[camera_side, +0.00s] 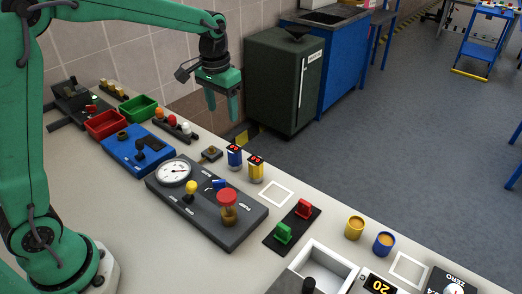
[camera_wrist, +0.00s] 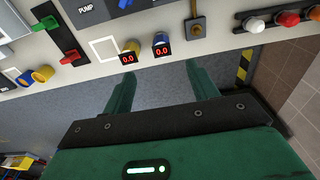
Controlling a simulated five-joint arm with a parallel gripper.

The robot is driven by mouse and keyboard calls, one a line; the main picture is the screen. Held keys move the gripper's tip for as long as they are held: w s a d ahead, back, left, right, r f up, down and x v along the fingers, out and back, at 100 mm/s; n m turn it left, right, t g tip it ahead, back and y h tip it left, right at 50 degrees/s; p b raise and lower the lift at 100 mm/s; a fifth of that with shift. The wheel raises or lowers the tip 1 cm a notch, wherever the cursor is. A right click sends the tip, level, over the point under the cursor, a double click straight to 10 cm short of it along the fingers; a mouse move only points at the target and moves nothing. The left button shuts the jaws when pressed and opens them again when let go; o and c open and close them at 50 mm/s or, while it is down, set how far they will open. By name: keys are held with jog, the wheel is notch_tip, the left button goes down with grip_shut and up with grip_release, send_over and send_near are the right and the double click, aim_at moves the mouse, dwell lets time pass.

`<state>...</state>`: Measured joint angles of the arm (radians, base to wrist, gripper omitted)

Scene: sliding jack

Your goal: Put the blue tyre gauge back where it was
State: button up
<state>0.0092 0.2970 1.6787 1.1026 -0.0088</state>
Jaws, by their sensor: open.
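The blue tyre gauge (camera_side: 234,157) is a small upright block with a red display, standing near the bench's far edge. It also shows in the wrist view (camera_wrist: 161,45), reading 0.0. A similar yellow gauge (camera_side: 256,168) stands close on its right in the side view. An empty white square outline (camera_side: 277,194) is marked on the bench just past the yellow gauge. A second empty white outline (camera_side: 408,268) lies further right, beyond the cups. My gripper (camera_side: 222,112) is open and empty, raised above and apart from the gauges; its two fingers also show in the wrist view (camera_wrist: 163,85).
The grey pump panel (camera_side: 210,222), with dial, yellow knob and red-capped jar, lies in front of the gauges. A small brown-topped switch (camera_side: 210,153) is left of them. Red and green levers (camera_side: 293,226) and two cups (camera_side: 355,228) stand right. A dark cabinet (camera_side: 284,80) stands behind.

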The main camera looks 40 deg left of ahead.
jog(key=s+r+t, duration=0.2)
jog(key=s, duration=1)
jog(key=s+r+t, duration=0.2)
jog(key=s+r, duration=0.1)
jog(key=s, duration=0.9)
jog(key=shift+a+t, duration=0.2)
jog(key=shift+t, duration=0.2)
